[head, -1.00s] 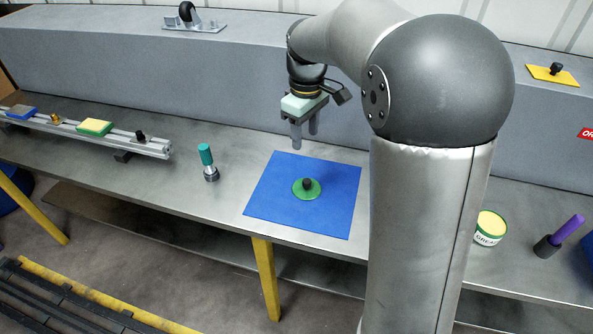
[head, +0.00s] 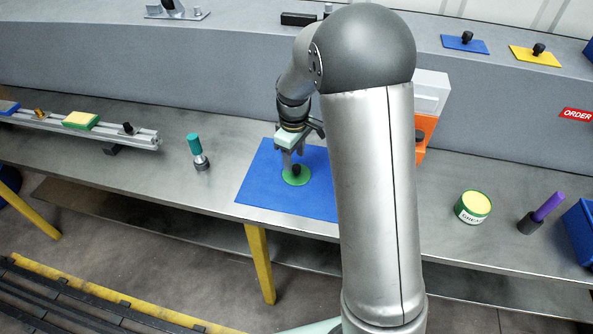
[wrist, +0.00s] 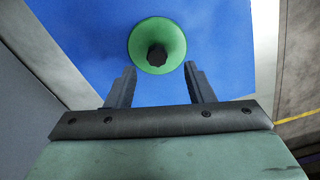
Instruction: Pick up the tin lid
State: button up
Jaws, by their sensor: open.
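The tin lid (head: 289,180) is a round green disc with a black knob, lying flat on a blue mat (head: 262,182). In the wrist view the lid (wrist: 145,34) is at the top centre, with its knob (wrist: 157,56) pointing toward the camera. My gripper (head: 292,158) is low over the lid in the head view, hiding part of it. In the wrist view my gripper (wrist: 160,74) is open and empty. Its fingers are spread wider than the knob, which shows just beyond the gap between the tips. I cannot tell the height left between tips and lid.
A teal-handled tool (head: 197,150) stands left of the mat. A rail with blocks (head: 80,127) lies farther left. A grease tin (head: 472,207), a purple-handled tool (head: 541,213) and a blue bin (head: 581,231) are at right. A grey raised ledge (head: 180,75) runs behind the bench.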

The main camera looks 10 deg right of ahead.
aim_at(296, 166)
jog(key=shift+d+f+p, duration=0.15)
jog(key=shift+f, duration=0.85)
jog(key=shift+d+f+p, duration=0.1)
jog(key=shift+f+p, duration=0.05)
jog(key=shift+f, duration=0.8)
grip_shut()
jog(key=shift+r, duration=0.1)
jog(key=shift+r, duration=0.4)
notch_tip(296, 166, up, 2)
jog(key=shift+r, duration=0.2)
jog(key=s+r+b, duration=0.1)
jog(key=s+r, duration=0.4)
jog(key=s, duration=0.2)
jog(key=s+a+r+b, duration=0.1)
jog(key=s+r+b, duration=0.1)
jog(key=s+r, duration=0.2)
jog(key=s, duration=0.3)
jog(key=shift+a+r, duration=0.2)
jog(key=shift+r, duration=0.15)
